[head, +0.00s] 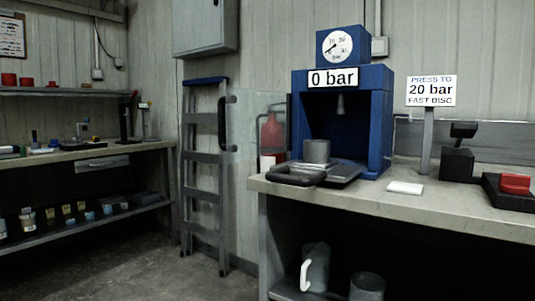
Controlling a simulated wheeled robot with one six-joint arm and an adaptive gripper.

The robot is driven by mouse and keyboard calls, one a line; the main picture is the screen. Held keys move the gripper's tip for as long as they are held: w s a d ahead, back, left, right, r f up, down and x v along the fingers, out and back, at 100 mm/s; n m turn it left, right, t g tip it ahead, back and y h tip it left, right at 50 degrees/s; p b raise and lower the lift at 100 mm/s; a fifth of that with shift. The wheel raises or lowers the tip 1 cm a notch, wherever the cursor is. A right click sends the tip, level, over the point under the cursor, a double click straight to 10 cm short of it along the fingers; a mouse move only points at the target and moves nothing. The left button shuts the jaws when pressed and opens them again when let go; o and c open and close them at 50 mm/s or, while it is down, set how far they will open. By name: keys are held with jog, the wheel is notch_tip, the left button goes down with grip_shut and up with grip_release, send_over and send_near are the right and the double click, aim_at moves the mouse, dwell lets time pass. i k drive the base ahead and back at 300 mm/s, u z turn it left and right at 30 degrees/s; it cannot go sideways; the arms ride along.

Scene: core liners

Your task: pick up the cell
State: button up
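A grey metal cylinder (316,151), which looks like the cell, stands upright at the front of the blue press (376,125). It is on or just behind a flat grey plate (338,171) that sticks out of the press; its exact footing is hard to tell. A short grey ram (340,105) hangs inside the press above and right of the cylinder, apart from it. The press display reads 0 bar (333,78). My gripper is not in view.
A white pad (405,188), a signpost (428,140) and a black block with a red part (514,185) occupy the right. A ladder (205,175) leans left; open floor (150,270) lies before it.

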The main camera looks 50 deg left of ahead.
aim_at(317, 153)
jog(key=u, duration=0.9)
jog(key=i, duration=0.9)
jog(key=u, duration=1.05)
